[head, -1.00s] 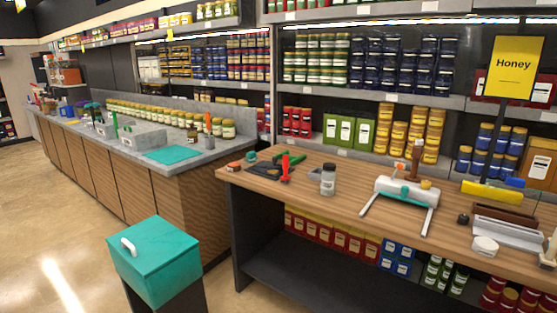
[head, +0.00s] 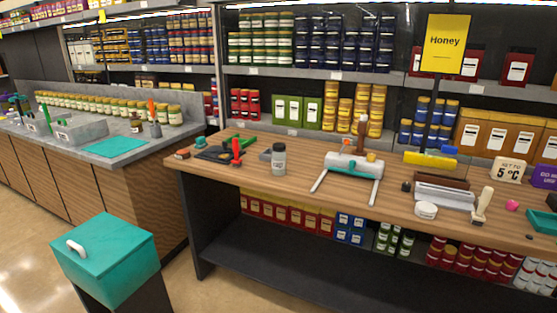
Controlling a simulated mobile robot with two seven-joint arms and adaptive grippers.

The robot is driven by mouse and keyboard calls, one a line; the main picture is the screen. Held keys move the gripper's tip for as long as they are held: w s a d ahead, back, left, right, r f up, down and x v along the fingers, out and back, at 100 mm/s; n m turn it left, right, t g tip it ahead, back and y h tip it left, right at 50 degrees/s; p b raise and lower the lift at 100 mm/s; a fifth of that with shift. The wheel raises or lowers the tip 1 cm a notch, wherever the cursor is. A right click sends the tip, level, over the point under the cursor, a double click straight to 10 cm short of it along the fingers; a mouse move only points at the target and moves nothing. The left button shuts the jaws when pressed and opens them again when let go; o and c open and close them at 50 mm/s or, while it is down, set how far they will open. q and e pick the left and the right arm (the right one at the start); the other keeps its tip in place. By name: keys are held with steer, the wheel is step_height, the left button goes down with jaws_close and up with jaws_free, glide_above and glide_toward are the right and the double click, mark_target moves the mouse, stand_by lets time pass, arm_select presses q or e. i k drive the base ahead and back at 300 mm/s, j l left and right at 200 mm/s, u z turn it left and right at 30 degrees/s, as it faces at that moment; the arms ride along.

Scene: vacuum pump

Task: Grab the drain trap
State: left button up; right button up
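I cannot tell for sure which thing is the drain trap. On the wooden table (head: 330,190) stands a grey jar with a dark lid (head: 279,159), upright. To its right is a white and teal device (head: 353,166) with a wooden handle and two pale legs spread towards the front edge. Neither of my grippers is in view.
A teal bin (head: 105,258) with a white handle stands at front left. A yellow Honey sign (head: 446,43) rises behind the table. A white round container (head: 426,209) and a wooden-handled tool (head: 483,206) are at the right. The table's front middle is clear.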

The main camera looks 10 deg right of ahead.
mark_target(278, 158)
steer(key=z, duration=0.4)
steer(key=i+j+z, duration=0.1)
steer(key=z, duration=0.25)
steer(key=j+z, duration=0.15)
steer(key=z, duration=0.25)
steer(key=i+j+z, duration=0.1)
steer(key=z, duration=0.25)
steer(key=j+z, duration=0.3)
steer(key=j, duration=0.15)
steer(key=j+z, duration=0.3)
steer(key=j, duration=0.2)
steer(key=i, duration=0.05)
